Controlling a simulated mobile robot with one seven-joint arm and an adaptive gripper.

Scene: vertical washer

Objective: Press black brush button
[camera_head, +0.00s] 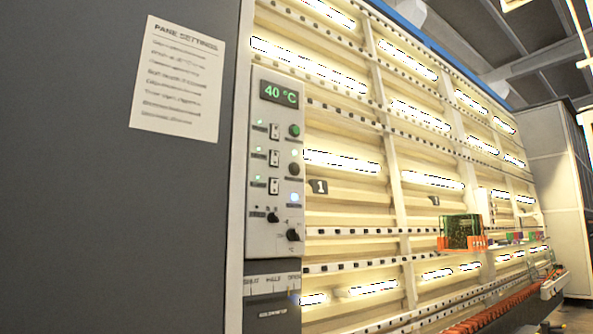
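A light grey control panel (262,240) is fixed upright at the near end of the washer. Its display (279,94) reads 40 °C in green. Below it are a green round button (294,130), a dark round button (294,169) and a pale, bluish round spot (295,198). Three small switches (274,158) sit in a column to their left, with small green lights beside them. Two black knobs (292,235) are lower down. The labels are too small to read, so I cannot tell which control is the brush button. My gripper is not in view.
A dark grey wall panel (110,250) with a paper headed "PANE SETTINGS" (180,80) fills the left. The long washer frame (345,215) with bright lamps runs away to the right. An orange and green block (462,232) is partway along it.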

